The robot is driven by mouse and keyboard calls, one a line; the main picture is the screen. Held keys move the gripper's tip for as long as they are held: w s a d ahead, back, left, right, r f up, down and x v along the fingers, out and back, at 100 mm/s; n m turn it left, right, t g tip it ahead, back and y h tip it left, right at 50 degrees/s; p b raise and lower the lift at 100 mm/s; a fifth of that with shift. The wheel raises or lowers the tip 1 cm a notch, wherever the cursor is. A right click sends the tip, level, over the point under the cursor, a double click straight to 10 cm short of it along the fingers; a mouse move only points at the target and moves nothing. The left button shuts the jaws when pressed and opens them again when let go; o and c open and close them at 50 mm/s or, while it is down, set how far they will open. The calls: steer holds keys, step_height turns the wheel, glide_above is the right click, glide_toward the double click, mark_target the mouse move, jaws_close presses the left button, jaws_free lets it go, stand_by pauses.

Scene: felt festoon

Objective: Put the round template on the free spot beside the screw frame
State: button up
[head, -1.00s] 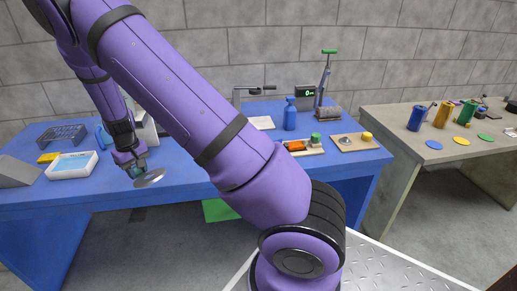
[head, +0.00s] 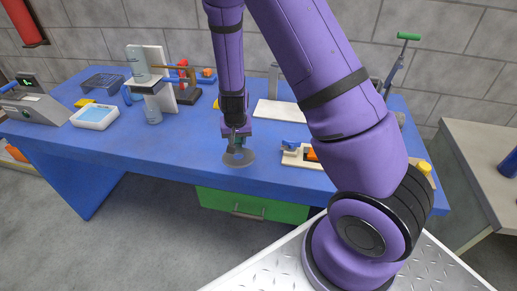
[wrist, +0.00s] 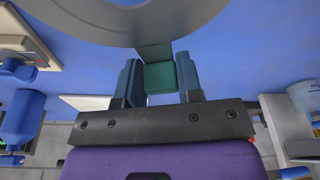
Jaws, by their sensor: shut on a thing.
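The round template (head: 239,158) is a flat grey disc with a green grip block. My gripper (head: 238,144) is shut on this block and holds the disc near the front edge of the blue table (head: 170,150), seemingly a little above it. In the wrist view the grey ring (wrist: 130,30) fills the top, and the green block (wrist: 160,77) sits between the fingers. A grey frame (head: 274,78) with a white board (head: 281,112) stands behind, partly hidden by my arm. I cannot tell for sure that it is the screw frame, nor which spot is the free one.
A white-backed press (head: 152,85) and a dark-based tool with an orange arm (head: 190,75) stand left of my gripper. A blue-topped tray (head: 94,116) lies farther left. A wooden holder (head: 298,157) is to the right. The table front between tray and gripper is clear.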

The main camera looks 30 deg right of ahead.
steer(key=s+m, duration=0.1)
steer(key=s, duration=0.2)
steer(key=s+d+m+h, duration=0.1)
steer(key=s, duration=0.2)
steer(key=s+m+t+h, duration=0.1)
steer(key=s, duration=0.2)
steer(key=shift+s+d+m, duration=0.2)
steer(key=shift+d+m, duration=0.1)
steer(key=shift+d, duration=0.25)
glide_above(260, 137)
steer(key=s, duration=0.1)
steer(key=shift+a+f, duration=0.45)
steer(key=shift+f, duration=2.1)
steer(key=shift+f, duration=0.1)
steer(key=o, duration=1)
